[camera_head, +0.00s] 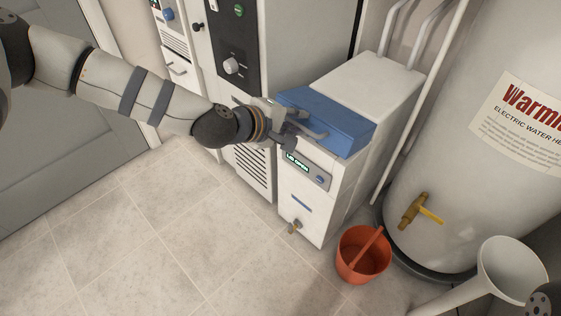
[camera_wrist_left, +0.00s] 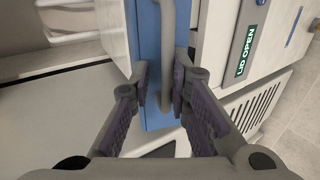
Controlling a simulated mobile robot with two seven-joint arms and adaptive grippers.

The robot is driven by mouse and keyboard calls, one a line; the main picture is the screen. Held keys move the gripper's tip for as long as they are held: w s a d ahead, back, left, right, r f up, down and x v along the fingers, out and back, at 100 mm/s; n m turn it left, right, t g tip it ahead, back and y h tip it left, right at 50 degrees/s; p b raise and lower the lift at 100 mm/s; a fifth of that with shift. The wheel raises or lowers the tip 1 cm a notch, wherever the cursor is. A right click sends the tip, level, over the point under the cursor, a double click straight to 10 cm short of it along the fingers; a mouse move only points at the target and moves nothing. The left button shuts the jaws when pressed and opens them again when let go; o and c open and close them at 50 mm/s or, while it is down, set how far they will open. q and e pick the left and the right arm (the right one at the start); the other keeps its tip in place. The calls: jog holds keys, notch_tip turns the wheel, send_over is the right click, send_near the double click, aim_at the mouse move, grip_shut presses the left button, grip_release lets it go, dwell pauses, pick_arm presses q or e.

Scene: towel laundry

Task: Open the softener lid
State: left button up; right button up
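The softener is a white cabinet (camera_head: 304,205) with a blue lid (camera_head: 345,130) on its front top; the lid also shows in the left wrist view (camera_wrist_left: 150,40). Its small front display (camera_head: 299,162) reads "LID OPEN" in green, also legible in the left wrist view (camera_wrist_left: 246,50). I cannot tell how far the lid is raised. My left gripper (camera_head: 300,128) is at the lid's front. In the left wrist view the grey lid handle (camera_wrist_left: 168,30) passes between its parted fingers (camera_wrist_left: 163,78), with a gap visible beside it. My right gripper is out of view.
An orange bucket (camera_head: 362,262) stands on the floor right of the softener. A large water heater (camera_head: 455,170) with a brass tap (camera_head: 412,209) stands further right. Another cabinet (camera_head: 290,40) adjoins on the left. Tiled floor (camera_head: 150,240) is clear at left front.

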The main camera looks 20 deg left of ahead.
pick_arm(q)
notch_tip(320, 180, down, 6)
jog(key=t+h+b, duration=0.1)
jog(key=t+b, duration=0.2)
jog(key=b, duration=0.8)
jog(key=p+v, duration=0.1)
jog(key=v, duration=0.1)
jog(key=r+v, duration=0.1)
jog(key=v, duration=0.2)
jog(key=shift+s+r+p, duration=0.1)
jog(key=shift+s+p, duration=0.1)
jog(key=shift+p, duration=0.2)
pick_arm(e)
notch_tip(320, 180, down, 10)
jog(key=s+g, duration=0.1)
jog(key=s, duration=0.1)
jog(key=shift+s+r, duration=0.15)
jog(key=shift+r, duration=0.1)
